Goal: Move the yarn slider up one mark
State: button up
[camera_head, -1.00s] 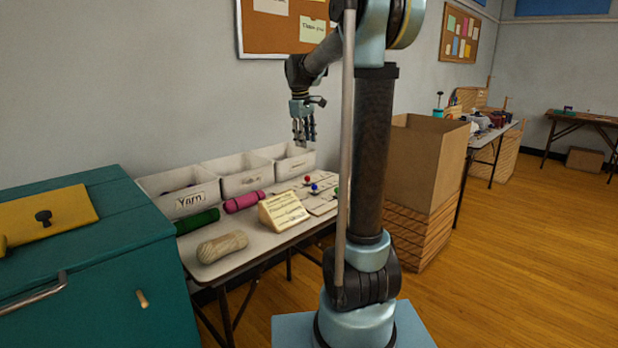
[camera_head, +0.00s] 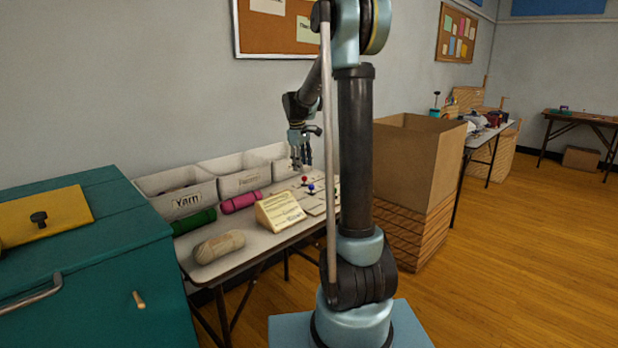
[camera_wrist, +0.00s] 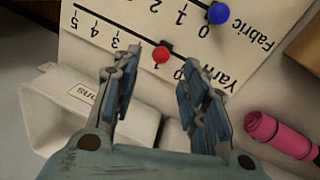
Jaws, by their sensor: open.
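The yarn slider's red knob (camera_wrist: 160,55) stands on a black scale line on a cream board (camera_wrist: 125,15), with "Yarn" printed near its right end. Numerals 5, 4 and 3 show left of the knob. The exact mark under it is hidden. The red knob also shows in the head view (camera_head: 305,180). My gripper (camera_wrist: 177,58) is open and empty, its fingertips beside the red knob in the wrist view; contact cannot be told. In the head view my gripper (camera_head: 301,168) hangs just above the board.
A blue knob (camera_wrist: 218,13) on the Fabric scale is close by. White bins (camera_head: 183,203) line the table's back. A pink roll (camera_head: 240,203), green roll (camera_head: 195,222), beige skein (camera_head: 219,246) and cream sign (camera_head: 279,211) lie left of the board.

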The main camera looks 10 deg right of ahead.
aim_at(305, 180)
jog(key=shift+w+d+f, duration=0.15)
jog(key=shift+f, duration=0.8)
jog(key=shift+w+d+f, duration=0.1)
jog(key=shift+f, duration=0.9)
jog(key=shift+w+d+f, duration=0.15)
jog(key=shift+f, duration=0.8)
grip_shut()
